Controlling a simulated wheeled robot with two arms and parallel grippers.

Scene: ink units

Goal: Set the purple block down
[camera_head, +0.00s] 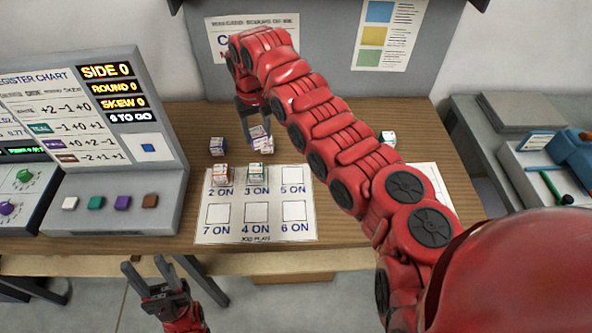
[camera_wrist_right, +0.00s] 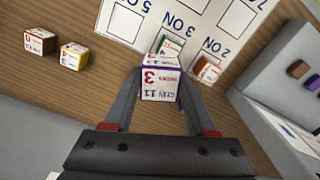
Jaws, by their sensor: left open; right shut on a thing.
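My right gripper (camera_wrist_right: 162,118) is shut on the purple-edged white block (camera_wrist_right: 160,83), which has printed faces. In the head view, this gripper (camera_head: 250,118) points down beyond the far edge of the white plan sheet (camera_head: 236,202), with the purple block (camera_head: 259,133) between its fingers. I cannot tell whether the block touches the table or another block. My left gripper (camera_head: 146,272) is open and empty, low in front of the table. An orange-red block (camera_head: 222,175) and a green block (camera_head: 255,172) stand on the sheet's squares marked 2 ON and 3 ON.
A dark-edged block (camera_head: 218,146) stands left of my right gripper. A teal-edged block (camera_head: 388,139) stands right of my arm. The wrist view shows a brown block (camera_wrist_right: 40,42) and a yellow block (camera_wrist_right: 74,56). The register console (camera_head: 110,202) borders the left. The sheet's other squares look empty.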

